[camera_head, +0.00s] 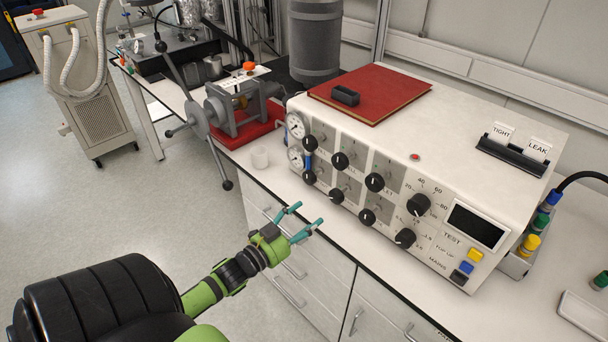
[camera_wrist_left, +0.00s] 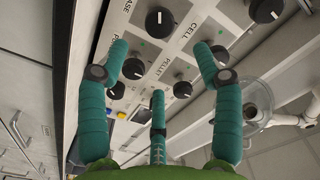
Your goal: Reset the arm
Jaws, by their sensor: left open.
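My left arm comes in from the lower left in the head view, with green links. Its gripper (camera_head: 306,220) has teal fingers, spread apart and empty, over the front edge of the bench beside the drawers. In the left wrist view the teal fingers (camera_wrist_left: 160,75) stand apart with nothing between them, and the panel with black knobs shows beyond them. My right gripper shows in neither view.
The white control box (camera_head: 470,105) stands on the bench with black knobs, gauges and a dark screen. A red book (camera_head: 390,88) lies on top. The floor (camera_head: 150,215) at left is clear.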

